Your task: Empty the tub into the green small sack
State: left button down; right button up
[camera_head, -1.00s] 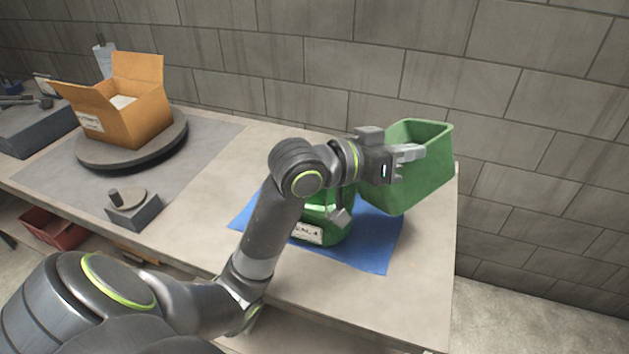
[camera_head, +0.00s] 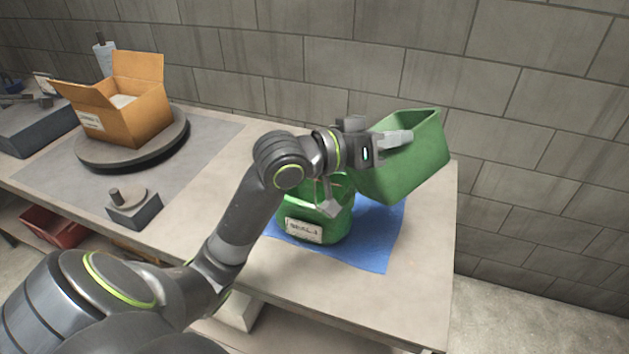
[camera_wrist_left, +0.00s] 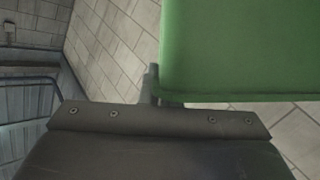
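My left gripper (camera_head: 388,145) is shut on the wall of the green tub (camera_head: 415,170) and holds it raised and tilted toward the left. The tub also fills the upper right of the left wrist view (camera_wrist_left: 245,50). The green small sack (camera_head: 335,222), with a white label, stands on the blue mat (camera_head: 375,250), below and left of the tub. The tub's lower left side overlaps the sack's top in the head view. My left wrist hides part of the sack's mouth. The tub's contents are hidden. My right gripper is not in view.
An open cardboard box (camera_head: 135,120) stands on a dark round turntable (camera_head: 150,152) at the left. A small grey block with a knob (camera_head: 134,208) sits nearer the front. A tiled wall runs behind the table. The table's right part (camera_head: 430,270) is clear.

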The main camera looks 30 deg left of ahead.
pick_arm(q)
jog(key=shift+a+r+n+t, duration=0.3)
jog(key=shift+a+n, duration=0.1)
jog(key=shift+a, duration=0.3)
jog(key=shift+s+a+n+t+h+b, duration=0.1)
jog(key=shift+a+n+t+h+b, duration=0.45)
jog(key=shift+a+n+b, duration=0.6)
jog(key=shift+a+f+n+t+b, duration=0.15)
jog(key=shift+a+n+t+b, duration=0.15)
jog(key=shift+a+n+t, duration=0.5)
jog(key=shift+s+a+f+n, duration=0.15)
jog(key=shift+a+n, duration=0.2)
jog(key=shift+a, duration=0.35)
jog(key=shift+a+f+n+t, duration=0.2)
jog(key=shift+a+n+t, duration=0.25)
jog(key=shift+a+n, duration=0.25)
jog(key=shift+d+r+m+g, duration=0.2)
jog(key=shift+d+m+g, duration=0.1)
jog(key=shift+d+m, duration=0.2)
jog(key=shift+d+r+m+g+h, duration=0.15)
jog(key=shift+d+m+g+h, duration=0.15)
jog(key=shift+d+m, duration=0.15)
jog(key=shift+d, duration=0.1)
